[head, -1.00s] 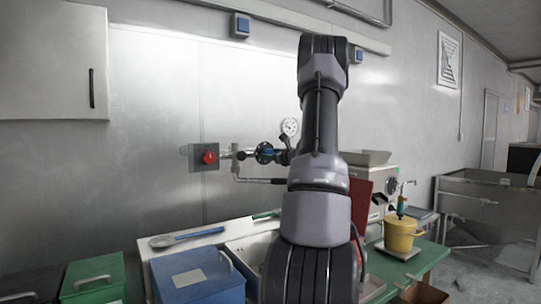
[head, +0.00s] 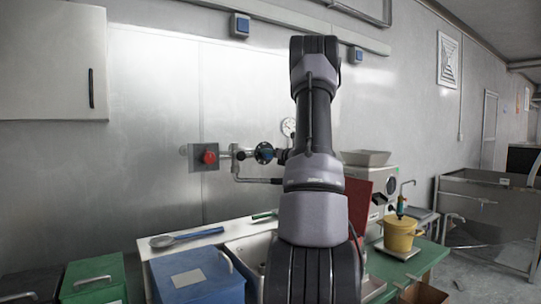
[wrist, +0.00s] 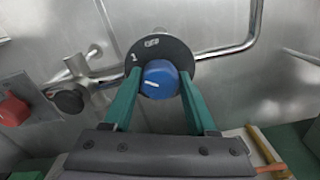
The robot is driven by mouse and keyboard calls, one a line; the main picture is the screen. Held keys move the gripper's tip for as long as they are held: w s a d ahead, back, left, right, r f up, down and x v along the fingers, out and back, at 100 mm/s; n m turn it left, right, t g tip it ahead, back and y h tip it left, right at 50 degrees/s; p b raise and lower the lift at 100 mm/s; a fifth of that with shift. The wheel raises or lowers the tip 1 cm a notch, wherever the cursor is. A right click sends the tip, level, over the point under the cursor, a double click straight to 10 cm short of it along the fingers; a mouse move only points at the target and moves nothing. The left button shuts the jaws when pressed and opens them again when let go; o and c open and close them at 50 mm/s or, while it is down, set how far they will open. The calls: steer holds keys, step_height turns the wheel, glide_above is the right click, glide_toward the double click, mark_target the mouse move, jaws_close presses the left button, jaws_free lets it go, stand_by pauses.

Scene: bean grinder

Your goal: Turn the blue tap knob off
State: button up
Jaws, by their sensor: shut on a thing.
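The blue tap knob (wrist: 161,80) is in the middle of the wrist view, in front of a round black dial plate (wrist: 178,52). The plate has a white "OFF" mark at its top and a "1" at its upper left. A short white line on the knob lies nearly level, tilted slightly. My gripper (wrist: 160,88) has its green fingers on both sides of the knob and is shut on it. In the head view the dial (head: 263,153) shows on the wall pipe, left of my arm, and the knob itself is hard to make out.
A red knob (head: 209,157) on a grey plate is left of the dial. Metal pipes (wrist: 230,48) run along the wall around the knob. Below stand a blue bin (head: 190,275), a green bin (head: 92,278) and a white counter (head: 190,240). A gauge (head: 288,127) is partly behind my arm.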

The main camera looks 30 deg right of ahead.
steer(key=m, duration=1.1)
steer(key=shift+d+f, duration=0.15)
steer(key=shift+f, duration=0.05)
stand_by(0.4)
steer(key=o, duration=1.4)
steer(key=shift+c, duration=0.2)
steer(key=shift+s, duration=0.15)
steer(key=s, duration=1)
steer(key=shift+s, duration=0.3)
